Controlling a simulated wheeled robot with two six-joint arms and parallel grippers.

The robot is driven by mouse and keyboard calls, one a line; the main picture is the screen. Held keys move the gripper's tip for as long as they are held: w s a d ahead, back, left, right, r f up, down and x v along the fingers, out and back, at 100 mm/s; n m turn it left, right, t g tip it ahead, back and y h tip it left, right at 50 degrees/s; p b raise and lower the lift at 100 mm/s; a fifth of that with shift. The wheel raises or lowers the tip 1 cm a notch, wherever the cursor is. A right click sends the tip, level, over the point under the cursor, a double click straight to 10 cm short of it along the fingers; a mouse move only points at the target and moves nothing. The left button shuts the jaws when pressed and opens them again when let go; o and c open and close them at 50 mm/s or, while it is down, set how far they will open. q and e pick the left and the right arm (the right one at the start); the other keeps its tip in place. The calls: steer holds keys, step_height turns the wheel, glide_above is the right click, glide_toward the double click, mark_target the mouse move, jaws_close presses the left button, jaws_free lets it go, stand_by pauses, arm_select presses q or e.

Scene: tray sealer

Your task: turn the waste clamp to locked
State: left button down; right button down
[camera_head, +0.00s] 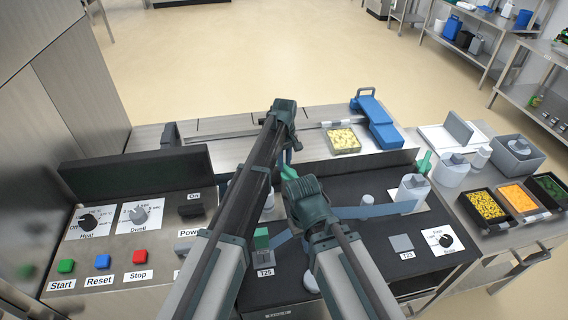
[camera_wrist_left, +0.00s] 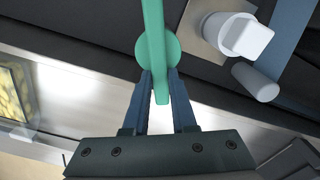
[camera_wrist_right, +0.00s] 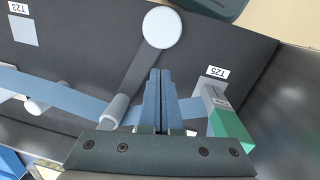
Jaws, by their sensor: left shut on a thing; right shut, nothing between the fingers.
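A green lever with a round hub, which I take to be the waste clamp (camera_wrist_left: 158,48), stands by the dark bed of the machine. My left gripper (camera_wrist_left: 160,85) is shut on the lever's bar, with one blue finger on each side. In the head view the lever shows only as a small green patch (camera_head: 289,173) under my left wrist. A white roll with a square core (camera_wrist_left: 243,37) sits beside it. My right gripper (camera_wrist_right: 160,74) is shut and empty, above the dark bed near the blue film (camera_wrist_right: 75,97). The lock marking is not visible.
A green and grey block (camera_wrist_right: 230,122) stands by the T25 label, close to my right gripper. A white disc (camera_wrist_right: 162,27) lies on the bed. A second green lever (camera_head: 425,162) and white roll (camera_head: 411,188) are at the right. A yellow-filled tray (camera_head: 343,139) lies beyond.

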arm_select(q)
steer(key=m, duration=0.2)
steer(key=d+m, duration=0.1)
steer(key=m, duration=0.1)
steer(key=shift+w, duration=0.25)
steer(key=m, duration=0.2)
steer(key=d+m, duration=0.1)
steer(key=m, duration=0.1)
steer(key=shift+m, duration=0.4)
steer(key=m, duration=0.2)
steer(key=d+m, duration=0.1)
steer(key=m, duration=0.1)
steer(key=shift+s, duration=0.15)
steer(key=shift+s+d+m, duration=0.15)
steer(key=shift+m, duration=0.8)
steer(key=shift+s+d+m, duration=0.1)
steer(key=shift+m, duration=0.85)
steer(key=c, duration=0.7)
jaws_free()
